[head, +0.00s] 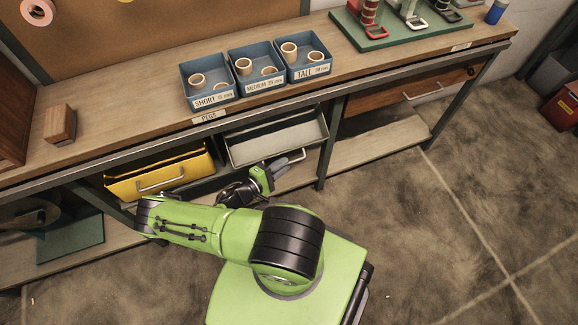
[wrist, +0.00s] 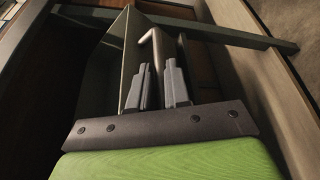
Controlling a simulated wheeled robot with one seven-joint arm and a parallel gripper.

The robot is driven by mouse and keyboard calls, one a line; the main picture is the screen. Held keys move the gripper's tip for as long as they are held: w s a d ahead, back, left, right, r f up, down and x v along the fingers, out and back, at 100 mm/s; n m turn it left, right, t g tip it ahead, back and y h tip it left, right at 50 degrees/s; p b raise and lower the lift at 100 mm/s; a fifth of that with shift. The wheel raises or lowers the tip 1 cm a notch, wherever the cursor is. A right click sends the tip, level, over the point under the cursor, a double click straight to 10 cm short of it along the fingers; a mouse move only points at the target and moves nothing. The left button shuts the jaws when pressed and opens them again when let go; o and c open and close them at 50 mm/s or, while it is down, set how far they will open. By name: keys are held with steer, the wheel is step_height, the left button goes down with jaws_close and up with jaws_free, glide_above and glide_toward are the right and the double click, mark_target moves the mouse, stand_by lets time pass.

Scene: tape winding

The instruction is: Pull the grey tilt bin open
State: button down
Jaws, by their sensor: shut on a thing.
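The grey tilt bin (head: 277,139) hangs under the bench top, right of the yellow bin. It is tilted outward, and its open top and inside show in the head view. In the wrist view its grey side wall (wrist: 127,55) stands left of the fingers. My gripper (wrist: 160,88) is at the bin's front, shut on its handle (wrist: 157,48), a pale bar that runs up from between the fingers. In the head view my gripper (head: 283,161) is at the bin's front lower edge, and the handle there is mostly hidden by it.
A yellow bin (head: 160,172) is beside the grey bin on the left. Bench legs (head: 327,150) stand close on the right. Three blue peg boxes (head: 257,73) sit on the bench (head: 130,100) above. The floor (head: 440,240) at right is clear.

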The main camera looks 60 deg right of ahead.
steer(key=shift+w+f, duration=0.1)
stand_by(0.3)
steer(key=c, duration=1.2)
jaws_free()
steer(key=shift+o, duration=0.2)
steer(key=p+v, duration=0.2)
steer(key=v, duration=1.3)
steer(key=shift+a, duration=0.4)
steer(key=shift+w, duration=0.1)
